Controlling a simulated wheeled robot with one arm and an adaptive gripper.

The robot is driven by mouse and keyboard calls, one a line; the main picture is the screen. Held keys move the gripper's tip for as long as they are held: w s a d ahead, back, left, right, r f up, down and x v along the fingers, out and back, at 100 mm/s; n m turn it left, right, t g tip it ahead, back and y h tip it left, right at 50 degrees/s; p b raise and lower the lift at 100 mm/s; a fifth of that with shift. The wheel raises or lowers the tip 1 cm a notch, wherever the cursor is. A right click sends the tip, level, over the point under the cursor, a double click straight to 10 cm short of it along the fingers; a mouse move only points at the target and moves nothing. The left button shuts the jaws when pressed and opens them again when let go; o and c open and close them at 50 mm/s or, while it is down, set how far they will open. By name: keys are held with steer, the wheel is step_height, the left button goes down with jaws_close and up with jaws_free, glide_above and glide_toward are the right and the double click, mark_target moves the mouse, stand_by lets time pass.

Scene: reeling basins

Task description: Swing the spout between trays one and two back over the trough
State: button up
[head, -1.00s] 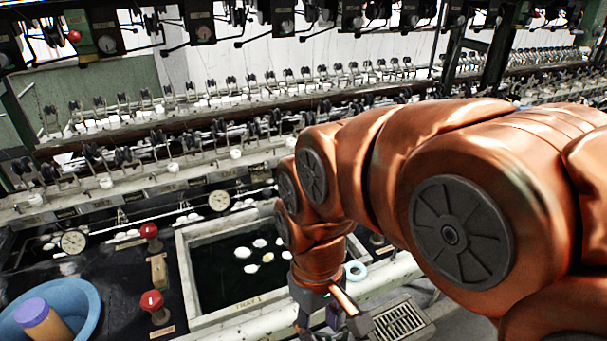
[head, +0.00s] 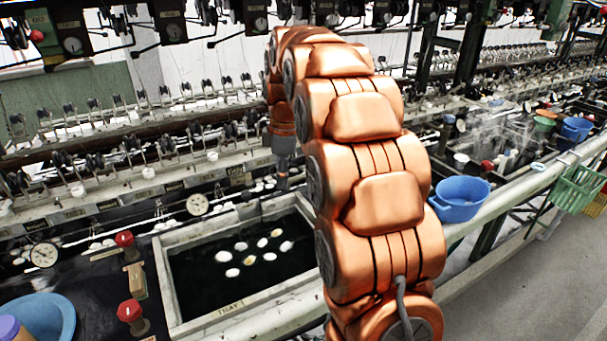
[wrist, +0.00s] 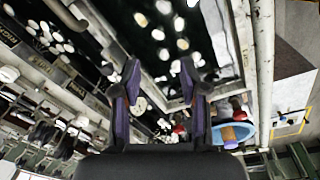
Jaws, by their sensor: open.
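Tray one (head: 235,312), a pale-rimmed basin of dark water with several white cocoons, lies left of my arm in the head view. Behind it runs the dark trough (head: 155,228), with more cocoons. My gripper (wrist: 160,72) is open and empty, its two dark fingers apart in the wrist view. In the head view its grey body (head: 282,160) shows near the tray's back right corner; the fingertips are not clear. I cannot identify the spout for certain. A pale bar (wrist: 65,15) at the top left of the wrist view may be it. My arm hides the area right of tray one.
Red knobs (head: 130,311) and a blue basin (head: 45,318) with a purple-topped item stand left of the tray. A blue bowl (head: 460,198) sits right of my arm. The aisle at right is clear.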

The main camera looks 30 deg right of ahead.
mark_target(304, 176)
steer(key=w+d+f+n+t, duration=0.1)
steer(key=w+d+f+n, duration=0.2)
steer(key=w+d+n, duration=0.6)
steer(key=shift+w+d+f+m+p, duration=0.2)
steer(key=shift+w+d+f+m, duration=0.35)
steer(key=shift+f, duration=0.75)
steer(key=shift+w+d+f+m+p, duration=0.15)
steer(key=shift+w+d+f+m, duration=0.15)
steer(key=shift+d+f+m, duration=0.6)
steer(key=shift+w+d+f+m+p, duration=0.35)
steer(key=shift+d+f, duration=0.5)
steer(key=shift+f, duration=0.85)
steer(key=shift+c, duration=0.4)
jaws_close()
